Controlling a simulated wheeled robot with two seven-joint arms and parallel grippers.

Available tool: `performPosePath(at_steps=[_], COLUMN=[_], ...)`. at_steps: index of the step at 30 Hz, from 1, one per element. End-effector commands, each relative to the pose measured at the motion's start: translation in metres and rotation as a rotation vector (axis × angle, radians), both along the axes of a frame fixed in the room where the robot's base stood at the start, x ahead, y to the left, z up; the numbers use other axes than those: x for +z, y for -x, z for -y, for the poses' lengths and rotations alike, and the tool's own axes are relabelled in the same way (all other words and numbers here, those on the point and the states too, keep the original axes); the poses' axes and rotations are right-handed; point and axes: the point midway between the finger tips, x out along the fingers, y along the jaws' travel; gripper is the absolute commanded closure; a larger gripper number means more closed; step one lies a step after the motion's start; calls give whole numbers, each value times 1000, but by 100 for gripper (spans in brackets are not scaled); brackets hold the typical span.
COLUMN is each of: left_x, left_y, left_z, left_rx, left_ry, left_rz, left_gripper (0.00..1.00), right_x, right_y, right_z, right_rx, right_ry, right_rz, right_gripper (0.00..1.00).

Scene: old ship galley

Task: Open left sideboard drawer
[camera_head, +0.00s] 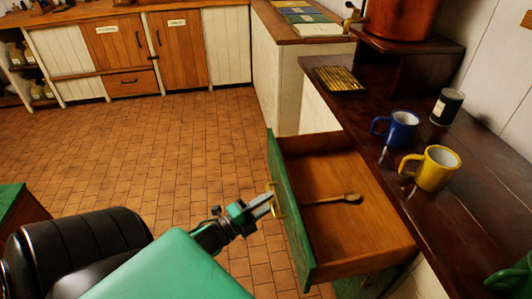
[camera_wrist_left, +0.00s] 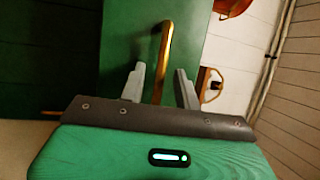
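The sideboard drawer is pulled well out, with its green front (camera_head: 292,215) facing left and its wooden inside (camera_head: 345,225) showing. A wooden spoon (camera_head: 335,199) lies in it. A brass handle (camera_head: 277,200) is on the front. My left gripper (camera_head: 266,206) is at this handle. In the left wrist view, the handle (camera_wrist_left: 161,60) stands between the two fingers of my left gripper (camera_wrist_left: 161,84). The fingers are apart, with a gap visible on the right side of the handle. My right gripper is not in view.
The dark sideboard top (camera_head: 400,95) holds a blue mug (camera_head: 402,130), a yellow mug (camera_head: 432,167) and a dark can (camera_head: 447,106). A green thing (camera_head: 515,277) is cut off at the lower right. The tiled floor (camera_head: 160,150) left of the drawer is clear.

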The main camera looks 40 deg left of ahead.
Motion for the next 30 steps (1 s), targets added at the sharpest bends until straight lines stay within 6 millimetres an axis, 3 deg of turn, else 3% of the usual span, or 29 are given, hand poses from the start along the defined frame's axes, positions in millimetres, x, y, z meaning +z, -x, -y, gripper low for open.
performPosePath(at_steps=[8, 21, 30], left_x=[-5, -20, -25], left_y=[19, 97, 129], left_z=[-4, -26, -35], left_rx=[1, 2, 1], left_ry=[1, 0, 1], left_rz=[-2, -4, 0], left_gripper=[68, 68, 68], right_x=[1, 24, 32], right_y=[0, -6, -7], right_z=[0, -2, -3], right_rx=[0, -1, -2], right_ry=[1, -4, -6], right_rz=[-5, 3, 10], right_gripper=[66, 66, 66])
